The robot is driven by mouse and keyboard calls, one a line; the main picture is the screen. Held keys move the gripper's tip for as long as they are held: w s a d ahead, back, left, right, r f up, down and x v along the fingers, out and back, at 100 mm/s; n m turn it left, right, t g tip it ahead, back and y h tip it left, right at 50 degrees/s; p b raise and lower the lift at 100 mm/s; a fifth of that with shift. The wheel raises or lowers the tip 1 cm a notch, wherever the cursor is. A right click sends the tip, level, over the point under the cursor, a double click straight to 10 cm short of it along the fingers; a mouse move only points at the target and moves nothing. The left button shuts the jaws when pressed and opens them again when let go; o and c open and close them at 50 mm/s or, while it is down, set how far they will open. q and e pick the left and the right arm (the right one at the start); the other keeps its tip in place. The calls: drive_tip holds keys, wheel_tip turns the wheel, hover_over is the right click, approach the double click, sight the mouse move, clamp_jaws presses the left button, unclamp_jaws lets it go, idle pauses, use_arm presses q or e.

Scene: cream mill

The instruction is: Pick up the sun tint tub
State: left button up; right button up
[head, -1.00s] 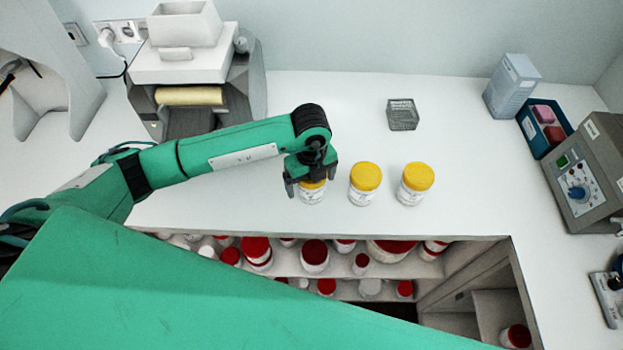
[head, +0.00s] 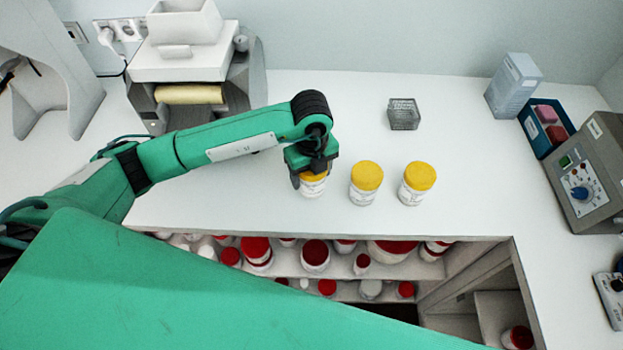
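Three white tubs with yellow lids stand in a row on the white counter; their labels are too small to read, so I cannot tell which is the sun tint tub. The left tub (head: 313,189) is partly hidden by my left gripper (head: 314,177), which comes down from above with its fingers close against the sides of the yellow lid. The tub appears upright; I cannot see any gap under it. The middle tub (head: 365,184) and the right tub (head: 415,184) stand free to its right. My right gripper is not in view.
A wire basket (head: 404,114) stands behind the tubs. A grey control box (head: 583,170), a blue tray (head: 547,128) and a pale carton (head: 513,86) are at the right. Below the counter's front edge, shelves (head: 450,268) hold several red-lidded jars. Counter right of the tubs is clear.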

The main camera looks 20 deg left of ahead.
use_arm(q)
wheel_tip(320, 180, up, 17)
drive_tip(key=b, duration=0.3)
drive_tip(key=shift+r, duration=0.1)
drive_tip(key=f+m, duration=0.1)
drive_tip(key=m, duration=0.4)
drive_tip(key=a+f+m, duration=0.1)
drive_tip(key=m, duration=0.5)
drive_tip(key=a+m, duration=0.1)
drive_tip(key=m, duration=0.5)
drive_tip(key=shift+w+a+f, duration=0.1)
drive_tip(key=shift+w+f, duration=0.05)
drive_tip(key=shift+f, duration=0.25)
drive_tip(key=m, duration=0.4)
drive_tip(key=a+f+m, duration=0.1)
drive_tip(key=m, duration=0.1)
drive_tip(key=a+f+m, duration=0.1)
drive_tip(key=m, duration=0.6)
drive_tip(key=a+f+m, duration=0.1)
drive_tip(key=m, duration=0.6)
drive_tip(key=a+f+m, duration=0.1)
drive_tip(key=m, duration=0.7)
drive_tip(key=shift+a+f, duration=0.15)
drive_tip(key=shift+f, duration=0.2)
